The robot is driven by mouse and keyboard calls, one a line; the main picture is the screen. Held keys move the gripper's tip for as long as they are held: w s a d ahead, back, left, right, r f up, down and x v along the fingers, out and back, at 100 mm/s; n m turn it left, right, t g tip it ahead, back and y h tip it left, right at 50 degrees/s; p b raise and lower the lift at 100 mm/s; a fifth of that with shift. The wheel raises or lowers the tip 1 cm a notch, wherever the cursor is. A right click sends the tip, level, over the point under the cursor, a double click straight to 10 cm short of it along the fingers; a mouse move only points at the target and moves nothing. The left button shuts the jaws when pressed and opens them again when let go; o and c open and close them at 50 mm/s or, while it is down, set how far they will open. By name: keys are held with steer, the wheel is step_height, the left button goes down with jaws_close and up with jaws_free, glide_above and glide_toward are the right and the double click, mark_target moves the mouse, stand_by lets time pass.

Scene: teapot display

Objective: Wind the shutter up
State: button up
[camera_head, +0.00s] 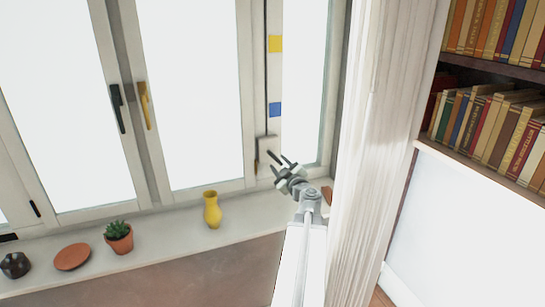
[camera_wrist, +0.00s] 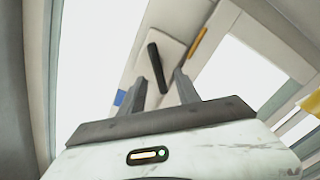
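A pale winder box (camera_head: 266,143) is on the window frame at the right, under a thin dark strap (camera_head: 266,75). In the wrist view the pale box (camera_wrist: 172,55) carries a black crank handle (camera_wrist: 157,68). My gripper (camera_head: 278,162) is close in front of the box in the head view. In the wrist view its two fingers (camera_wrist: 161,82) are apart and empty. The handle's lower end shows between and beyond the fingertips; I cannot tell whether they touch. No shutter slats show; the window panes are bright white.
A yellow square (camera_head: 275,44) and a blue square (camera_head: 276,110) mark the frame beside the strap. A yellow vase (camera_head: 212,210), potted plant (camera_head: 118,236), terracotta dish (camera_head: 72,257) and dark pot (camera_head: 15,265) stand on the sill. A pale curtain (camera_head: 372,130) hangs right of my arm.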

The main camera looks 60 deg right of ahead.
mark_target(273, 155)
steer(key=shift+s, duration=0.15)
steer(key=x, duration=0.8)
steer(key=shift+d, duration=0.1)
steer(key=shift+s, duration=0.1)
jaws_close()
